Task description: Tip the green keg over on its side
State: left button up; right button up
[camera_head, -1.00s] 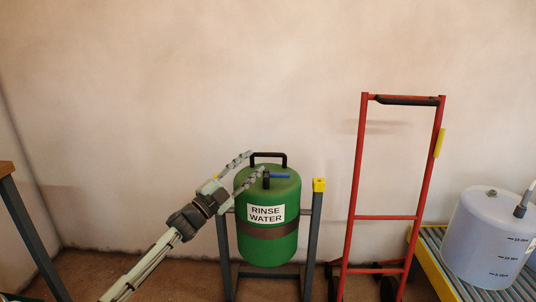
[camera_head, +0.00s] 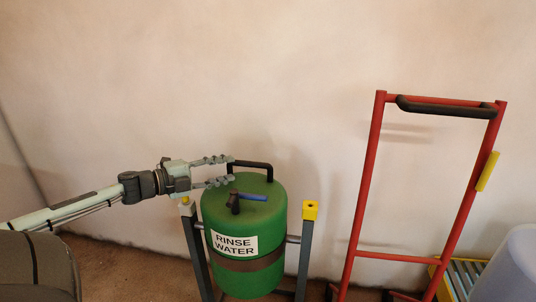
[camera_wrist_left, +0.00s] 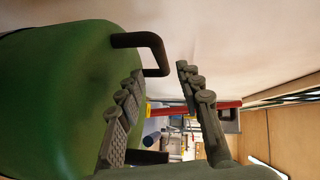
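The green keg (camera_head: 238,215) stands upright between the posts of a dark stand (camera_head: 304,250), with a "RINSE WATER" label facing me. A black handle (camera_head: 268,166) and a blue-levered tap (camera_head: 248,200) are on its top. My left gripper (camera_head: 232,169) reaches in from the left at the height of the keg's top. Its two fingers are spread apart, with their tips at the handle's left side. In the left wrist view the handle (camera_wrist_left: 145,40) shows close to the fingertips, not clamped. The keg also fills the left of that view (camera_wrist_left: 60,90). My right gripper is out of view.
A red hand truck (camera_head: 365,195) stands to the right of the keg. Part of a whitish container (camera_head: 515,265) stands at the lower right, beside a yellow-edged roller rack (camera_head: 462,278). A plain wall rises behind the keg.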

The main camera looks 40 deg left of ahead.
aim_at(244, 165)
pick_arm(q)
jog(key=shift+w, duration=0.35)
jog(key=shift+w+d, duration=0.15)
jog(key=shift+w, duration=0.15)
jog(key=shift+b+x, duration=1.1)
jog(key=shift+x, duration=2.2)
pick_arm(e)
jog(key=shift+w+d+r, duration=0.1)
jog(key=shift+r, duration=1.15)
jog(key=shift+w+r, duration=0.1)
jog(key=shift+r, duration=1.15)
pick_arm(q)
jog(key=shift+c, duration=0.6)
grip_shut()
